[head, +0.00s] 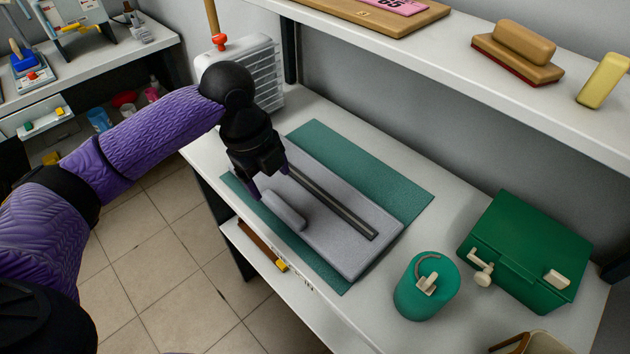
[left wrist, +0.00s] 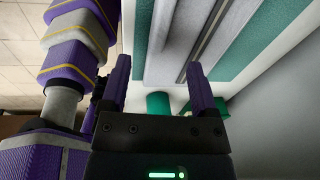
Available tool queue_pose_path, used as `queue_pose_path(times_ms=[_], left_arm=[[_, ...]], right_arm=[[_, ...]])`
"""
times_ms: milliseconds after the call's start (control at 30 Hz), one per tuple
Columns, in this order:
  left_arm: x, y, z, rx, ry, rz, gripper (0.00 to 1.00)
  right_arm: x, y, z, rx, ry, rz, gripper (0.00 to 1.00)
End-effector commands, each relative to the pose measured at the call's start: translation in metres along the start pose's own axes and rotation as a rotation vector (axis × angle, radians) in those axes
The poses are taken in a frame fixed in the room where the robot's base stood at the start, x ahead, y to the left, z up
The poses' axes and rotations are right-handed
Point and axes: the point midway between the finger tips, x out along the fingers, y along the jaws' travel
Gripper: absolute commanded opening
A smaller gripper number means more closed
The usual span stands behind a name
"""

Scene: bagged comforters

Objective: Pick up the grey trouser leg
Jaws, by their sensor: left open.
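A long flat grey piece (head: 345,240) lies on the green mat (head: 405,190) on the white table. A dark strip (head: 330,203) runs along its top. A smaller raised grey roll (head: 283,209) sits at its near left edge. I cannot tell which of these grey parts is the trouser leg. My left gripper (head: 270,181) is open over the far left end, close above the grey roll. In the left wrist view the open fingers (left wrist: 157,66) have nothing between them, and the grey piece (left wrist: 180,40) shows beyond them. My right gripper is not in view.
A green canister (head: 425,290) and a green box (head: 525,255) stand on the right of the table. A white ribbed unit (head: 262,70) stands behind the left gripper. A shelf (head: 460,70) with brushes overhangs the back. Tiled floor lies left.

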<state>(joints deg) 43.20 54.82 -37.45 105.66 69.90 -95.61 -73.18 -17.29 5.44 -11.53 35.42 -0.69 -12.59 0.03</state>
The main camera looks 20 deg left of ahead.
Motion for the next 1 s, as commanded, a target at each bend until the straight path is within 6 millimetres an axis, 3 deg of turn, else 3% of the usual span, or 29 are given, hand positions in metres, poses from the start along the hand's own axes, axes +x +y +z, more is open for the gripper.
queue_pose_path(times_ms=[100,433,667,1000], left_arm=[[0.027,0.001,0.0,-0.002,0.002,0.004,0.77],[0.087,-0.006,0.001,-0.002,0.002,0.003,0.77],[0.091,-0.007,0.001,-0.002,0.0,0.0,0.77],[0.091,-0.007,0.001,-0.003,0.0,0.001,0.08]], right_arm=[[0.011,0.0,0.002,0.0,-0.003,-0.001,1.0],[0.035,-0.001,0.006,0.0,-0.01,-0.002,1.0],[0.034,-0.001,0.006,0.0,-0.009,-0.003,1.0],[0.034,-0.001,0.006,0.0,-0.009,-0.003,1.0]])
